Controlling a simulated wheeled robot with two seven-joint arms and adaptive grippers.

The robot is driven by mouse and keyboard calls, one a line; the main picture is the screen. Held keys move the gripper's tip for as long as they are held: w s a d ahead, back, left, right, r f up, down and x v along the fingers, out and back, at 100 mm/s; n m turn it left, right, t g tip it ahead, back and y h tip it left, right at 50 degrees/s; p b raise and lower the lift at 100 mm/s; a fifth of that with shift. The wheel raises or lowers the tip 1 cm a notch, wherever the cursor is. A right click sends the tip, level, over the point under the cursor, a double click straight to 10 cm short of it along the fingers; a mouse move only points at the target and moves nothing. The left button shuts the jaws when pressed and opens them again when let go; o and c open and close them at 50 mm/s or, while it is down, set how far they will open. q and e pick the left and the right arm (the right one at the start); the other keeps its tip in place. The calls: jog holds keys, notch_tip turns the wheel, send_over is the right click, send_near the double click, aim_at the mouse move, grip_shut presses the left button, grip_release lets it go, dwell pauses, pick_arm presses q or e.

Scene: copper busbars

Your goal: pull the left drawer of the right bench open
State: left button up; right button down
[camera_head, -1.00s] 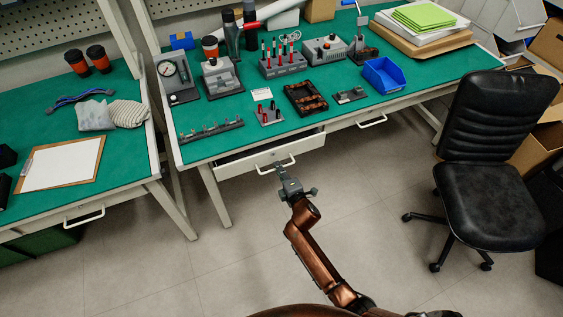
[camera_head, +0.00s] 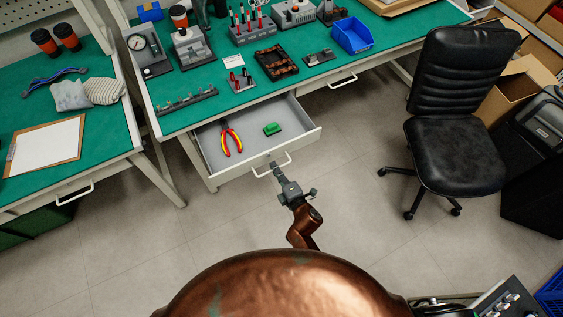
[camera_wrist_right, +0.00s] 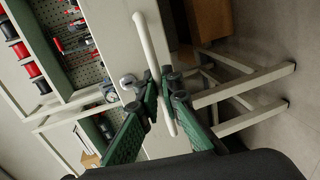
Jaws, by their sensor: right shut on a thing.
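The left drawer (camera_head: 210,162) of the right bench stands well out from under the green bench top. Its inside shows red-yellow pliers (camera_head: 231,138) and a small green item (camera_head: 272,129). My right gripper (camera_head: 274,169) is at the white bar handle (camera_head: 287,164) on the drawer front. In the right wrist view, the fingers of my right gripper (camera_wrist_right: 165,88) are closed around the handle (camera_wrist_right: 151,45). My left gripper does not show in any view.
A black chair (camera_head: 455,155) stands to the right of the drawer. A second drawer handle (camera_head: 343,82) is on the right bench. The left bench has its own handle (camera_head: 76,193). The floor (camera_head: 120,250) in front is clear.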

jog(key=shift+s+d, duration=0.15)
jog(key=c, duration=2.1)
grip_release()
